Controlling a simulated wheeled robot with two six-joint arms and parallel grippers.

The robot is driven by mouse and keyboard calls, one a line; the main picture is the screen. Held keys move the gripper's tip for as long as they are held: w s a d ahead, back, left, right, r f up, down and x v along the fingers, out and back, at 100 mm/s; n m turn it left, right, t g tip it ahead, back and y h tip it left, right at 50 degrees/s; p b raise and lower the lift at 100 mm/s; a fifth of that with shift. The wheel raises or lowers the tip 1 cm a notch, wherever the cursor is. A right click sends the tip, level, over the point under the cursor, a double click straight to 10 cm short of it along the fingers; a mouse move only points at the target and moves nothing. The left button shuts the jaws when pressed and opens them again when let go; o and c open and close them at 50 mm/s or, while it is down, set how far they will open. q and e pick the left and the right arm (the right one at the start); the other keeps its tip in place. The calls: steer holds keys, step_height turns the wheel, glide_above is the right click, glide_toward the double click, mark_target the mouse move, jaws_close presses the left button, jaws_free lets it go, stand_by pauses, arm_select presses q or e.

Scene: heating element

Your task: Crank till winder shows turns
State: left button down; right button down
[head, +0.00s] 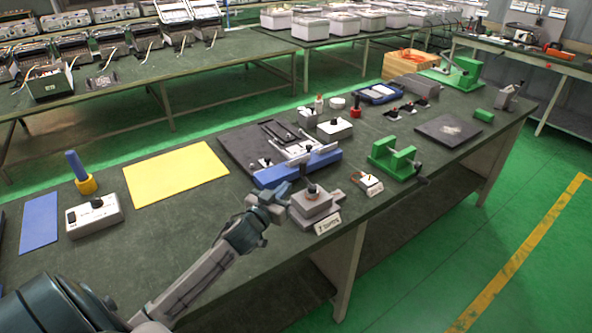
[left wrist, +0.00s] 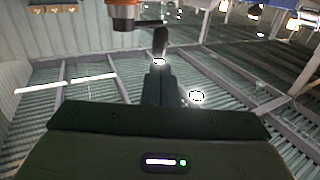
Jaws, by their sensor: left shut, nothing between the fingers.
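A grey box-like device (head: 313,205) with a dark knob on top stands at the table's front edge; I take it for the winder. A small white sign (head: 327,223) at its front seems to read "7 turns". My left gripper (head: 283,190) is shut and empty, close to the left side of this device; I cannot tell whether it touches. In the left wrist view, my shut fingers (left wrist: 158,88) point up toward a dark bar (left wrist: 137,23) and a copper-coloured cylinder (left wrist: 123,10). No turn count is readable. My right gripper is out of view.
A blue-edged fixture (head: 298,168) lies just behind. A small tray (head: 369,184) and a green frame (head: 393,158) with a side handle stand to the right. A yellow mat (head: 177,175), a white switch box (head: 94,216) and a blue mat (head: 39,222) lie left. The front left tabletop is clear.

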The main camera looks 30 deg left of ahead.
mark_target(301, 170)
arm_select(q)
steer(key=w+p, duration=0.1)
steer(key=w, duration=0.2)
steer(key=w+p, duration=0.1)
steer(key=w, duration=0.1)
steer(key=shift+w+a+r+p, duration=0.2)
steer(key=shift+w+p, duration=0.2)
steer(key=shift+w+f+p, duration=0.2)
steer(key=shift+w+p, duration=0.1)
steer(key=shift+w, duration=0.35)
